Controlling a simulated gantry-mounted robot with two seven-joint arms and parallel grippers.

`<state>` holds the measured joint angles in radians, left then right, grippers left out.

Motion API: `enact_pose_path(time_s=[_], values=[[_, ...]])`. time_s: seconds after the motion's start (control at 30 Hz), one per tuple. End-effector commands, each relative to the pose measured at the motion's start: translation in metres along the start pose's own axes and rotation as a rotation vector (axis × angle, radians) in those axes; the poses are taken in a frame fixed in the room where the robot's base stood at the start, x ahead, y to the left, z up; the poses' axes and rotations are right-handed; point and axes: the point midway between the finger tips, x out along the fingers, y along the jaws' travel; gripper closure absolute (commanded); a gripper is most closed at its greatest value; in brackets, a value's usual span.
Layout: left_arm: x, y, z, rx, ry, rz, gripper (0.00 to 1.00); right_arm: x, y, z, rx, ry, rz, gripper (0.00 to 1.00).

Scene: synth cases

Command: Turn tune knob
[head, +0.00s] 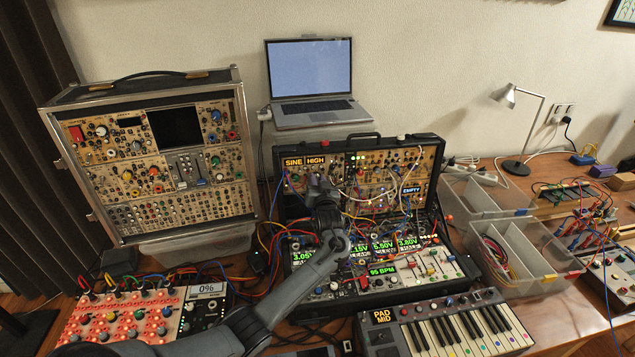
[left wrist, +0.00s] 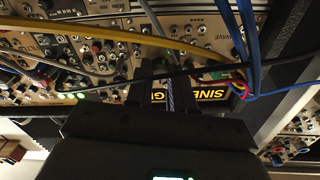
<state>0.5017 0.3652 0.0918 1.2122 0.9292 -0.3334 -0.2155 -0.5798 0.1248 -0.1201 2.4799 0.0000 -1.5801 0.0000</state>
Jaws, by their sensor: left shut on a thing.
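The synth case (head: 437,152) stands open on the table, with its upper panel of knobs and jacks facing me. Labels reading SINE and HIGH (head: 316,160) sit at the upper left of that panel. My left gripper (head: 318,186) is at the panel just below these labels. In the left wrist view its two fingers (left wrist: 168,88) reach to the panel beside the yellow SINE label (left wrist: 212,94), shut on a small knob. The fingers mostly hide this tune knob, so its angle cannot be told. My right gripper is not in view.
Patch cables hang close around my gripper, including a yellow one (left wrist: 85,34) and blue ones (left wrist: 245,35). A keyboard (head: 455,332) is in front, a tall synth case (head: 160,160) at left, a laptop (head: 310,78) behind, and clear bins (head: 518,262) at right.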

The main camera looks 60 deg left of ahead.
Motion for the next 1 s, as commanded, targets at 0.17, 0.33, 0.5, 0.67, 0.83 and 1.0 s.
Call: enact_pose_path(time_s=[0.17, 0.33, 0.5, 0.67, 0.83, 1.0], values=[[0.000, 0.000, 0.000, -0.009, -0.001, -0.001, 1.00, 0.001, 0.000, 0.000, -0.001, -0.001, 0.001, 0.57], [0.000, 0.001, 0.000, -0.059, -0.003, -0.005, 1.00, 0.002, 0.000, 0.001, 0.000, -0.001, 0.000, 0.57], [0.000, 0.002, 0.001, -0.158, -0.007, -0.015, 1.00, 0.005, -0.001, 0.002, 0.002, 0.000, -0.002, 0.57], [0.000, 0.002, 0.001, -0.272, -0.011, -0.027, 1.00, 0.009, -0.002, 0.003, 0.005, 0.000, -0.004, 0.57], [0.000, 0.003, 0.000, -0.380, -0.014, -0.037, 1.00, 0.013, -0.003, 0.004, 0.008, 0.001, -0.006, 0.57], [0.000, 0.002, 0.000, -0.461, -0.016, -0.047, 1.00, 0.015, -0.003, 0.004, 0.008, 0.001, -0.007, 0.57]])
